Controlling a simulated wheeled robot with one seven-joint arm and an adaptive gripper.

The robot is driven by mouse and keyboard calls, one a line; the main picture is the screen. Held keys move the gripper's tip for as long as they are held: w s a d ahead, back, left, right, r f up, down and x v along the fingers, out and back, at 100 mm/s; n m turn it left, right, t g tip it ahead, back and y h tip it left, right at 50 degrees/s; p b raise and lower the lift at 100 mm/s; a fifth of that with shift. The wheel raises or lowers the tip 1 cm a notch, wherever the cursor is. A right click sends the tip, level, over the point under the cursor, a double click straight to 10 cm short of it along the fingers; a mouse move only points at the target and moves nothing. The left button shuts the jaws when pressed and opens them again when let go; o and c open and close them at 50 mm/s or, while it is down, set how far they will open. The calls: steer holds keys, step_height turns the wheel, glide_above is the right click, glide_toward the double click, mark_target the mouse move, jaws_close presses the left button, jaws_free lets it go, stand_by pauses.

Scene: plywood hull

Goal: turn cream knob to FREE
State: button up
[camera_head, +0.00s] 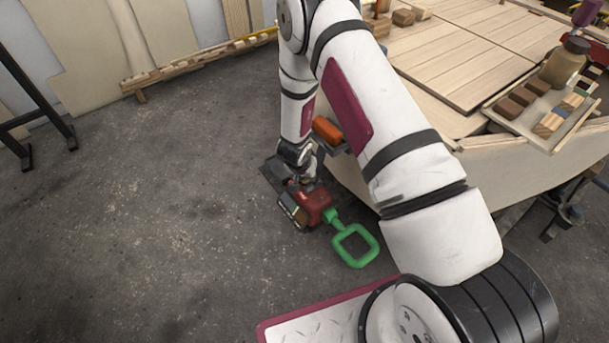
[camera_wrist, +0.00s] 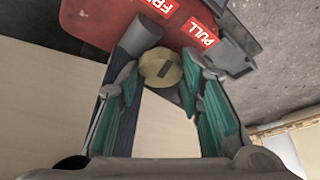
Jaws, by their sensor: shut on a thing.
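The round cream knob (camera_wrist: 158,73) sits at the edge of a red housing (camera_wrist: 105,22) in the wrist view, with a dark mark on its lower right face. My gripper (camera_wrist: 162,66) is shut on the knob, with its teal-padded fingers on either side. Beside the knob, the housing carries a red-and-white label (camera_wrist: 160,14), partly cut off, that seems to start with FR. Another label (camera_wrist: 201,32) reads PULL. In the head view, my gripper (camera_head: 299,178) reaches down to the red housing (camera_head: 315,203); the knob is hidden there.
A green square loop handle (camera_head: 356,245) sticks out from the housing toward the lower right. An orange object (camera_head: 327,130) lies on a small ledge by the arm. A plywood hull (camera_head: 475,150) with loose blocks fills the right.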

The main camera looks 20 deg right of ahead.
steer(key=n+y+b, duration=0.1)
steer(key=n, duration=0.1)
steer(key=n+b, duration=0.1)
steer(key=n, duration=0.2)
steer(key=shift+s+d+t+y, duration=0.1)
steer(key=shift+d+t+y, duration=0.1)
steer(key=shift+t+y, duration=0.2)
steer(key=shift+n, duration=0.3)
steer(key=o, duration=1.2)
steer(key=shift+c, duration=0.2)
